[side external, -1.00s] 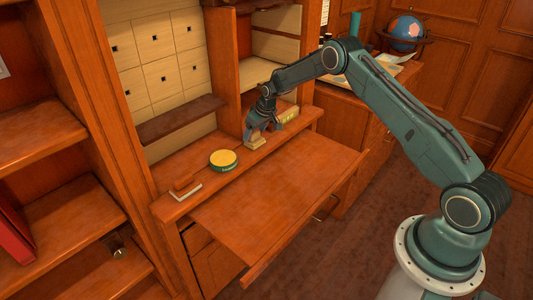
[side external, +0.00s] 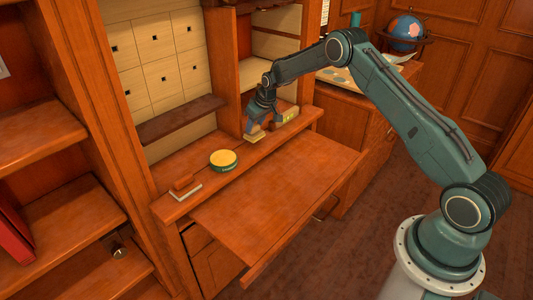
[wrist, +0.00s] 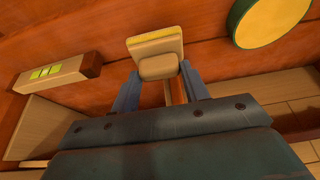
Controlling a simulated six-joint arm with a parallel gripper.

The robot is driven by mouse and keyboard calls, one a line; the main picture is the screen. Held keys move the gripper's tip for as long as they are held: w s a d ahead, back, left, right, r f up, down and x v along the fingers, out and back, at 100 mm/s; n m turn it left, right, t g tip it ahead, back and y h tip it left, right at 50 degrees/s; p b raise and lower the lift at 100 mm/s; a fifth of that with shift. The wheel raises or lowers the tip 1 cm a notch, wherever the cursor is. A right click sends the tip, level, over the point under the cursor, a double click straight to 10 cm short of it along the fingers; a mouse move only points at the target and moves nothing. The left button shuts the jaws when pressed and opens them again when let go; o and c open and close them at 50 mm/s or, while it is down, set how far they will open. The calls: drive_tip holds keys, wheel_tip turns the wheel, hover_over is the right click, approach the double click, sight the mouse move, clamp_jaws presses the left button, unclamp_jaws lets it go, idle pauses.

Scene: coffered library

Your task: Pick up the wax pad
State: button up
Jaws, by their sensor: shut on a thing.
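The wax pad (side external: 255,136), a small pale block with a yellow edge, hangs at my gripper just above the desk's raised back ledge. In the wrist view the wax pad (wrist: 155,46) shows its beige body, yellow band and tan rounded grip. My gripper (side external: 258,124) points down over it. In the wrist view my gripper (wrist: 158,74) has its two blue fingers shut on the sides of the tan grip. The pad's far side is hidden.
A round green tin with a yellow top (side external: 223,160) stands left on the ledge. Farther left lies a brown-topped white pad (side external: 185,187). A wooden block with a green-yellow label (wrist: 50,72) is close beside my gripper. The pull-out desk board (side external: 280,195) is clear.

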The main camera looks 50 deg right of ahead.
sight(255, 126)
wheel_tip(255, 126, up, 17)
idle(0.4)
idle(0.4)
drive_tip(key=o, duration=0.4)
drive_tip(key=shift+c, duration=1.4)
